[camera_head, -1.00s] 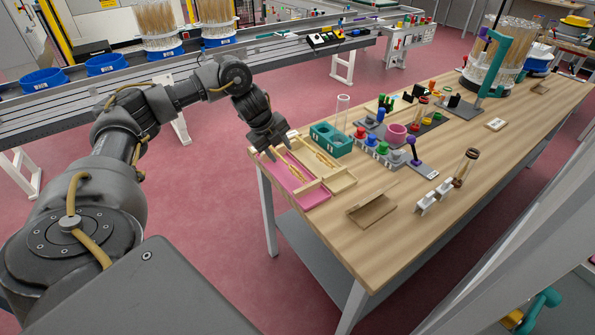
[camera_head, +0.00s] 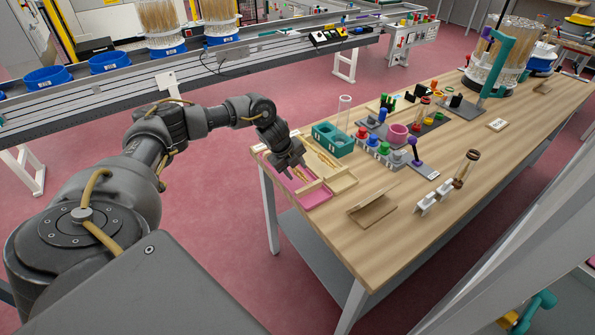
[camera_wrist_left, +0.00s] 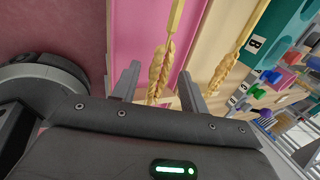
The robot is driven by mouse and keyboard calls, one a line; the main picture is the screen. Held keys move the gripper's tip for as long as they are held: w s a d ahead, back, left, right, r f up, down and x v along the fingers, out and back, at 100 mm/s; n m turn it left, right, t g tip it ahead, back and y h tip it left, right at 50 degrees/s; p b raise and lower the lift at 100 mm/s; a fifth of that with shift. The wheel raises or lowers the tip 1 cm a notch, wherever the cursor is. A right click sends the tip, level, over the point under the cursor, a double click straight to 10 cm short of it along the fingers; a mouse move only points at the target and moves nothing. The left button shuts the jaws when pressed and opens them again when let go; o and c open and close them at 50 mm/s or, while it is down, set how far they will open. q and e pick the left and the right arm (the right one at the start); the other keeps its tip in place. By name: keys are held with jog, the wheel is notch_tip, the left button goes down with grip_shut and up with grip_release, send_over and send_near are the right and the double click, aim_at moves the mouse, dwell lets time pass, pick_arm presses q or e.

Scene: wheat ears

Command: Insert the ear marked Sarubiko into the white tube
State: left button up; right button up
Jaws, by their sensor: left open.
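Two golden wheat ears lie in shallow trays at the table's near left corner. In the left wrist view, one ear (camera_wrist_left: 159,72) lies over the pink tray (camera_wrist_left: 136,22), and another ear (camera_wrist_left: 226,70) lies over the beige tray (camera_wrist_left: 207,43). No name can be read on either. My left gripper (camera_head: 291,169) is over the pink tray. Its open fingers (camera_wrist_left: 158,88) stand on either side of the pink tray's ear, holding nothing. A clear, whitish tube (camera_head: 344,109) stands upright at the teal block (camera_head: 333,139). My right gripper is not in view.
A row of coloured knobs (camera_head: 372,144), a pink cup (camera_head: 398,133) and a brown open tray (camera_head: 372,208) stand on the wooden table. White holders (camera_head: 427,203) and a brown-capped tube (camera_head: 466,168) are to the right. Bare tabletop lies around the brown tray.

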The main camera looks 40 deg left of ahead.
pick_arm(q)
jog(key=shift+c, duration=0.3)
grip_shut()
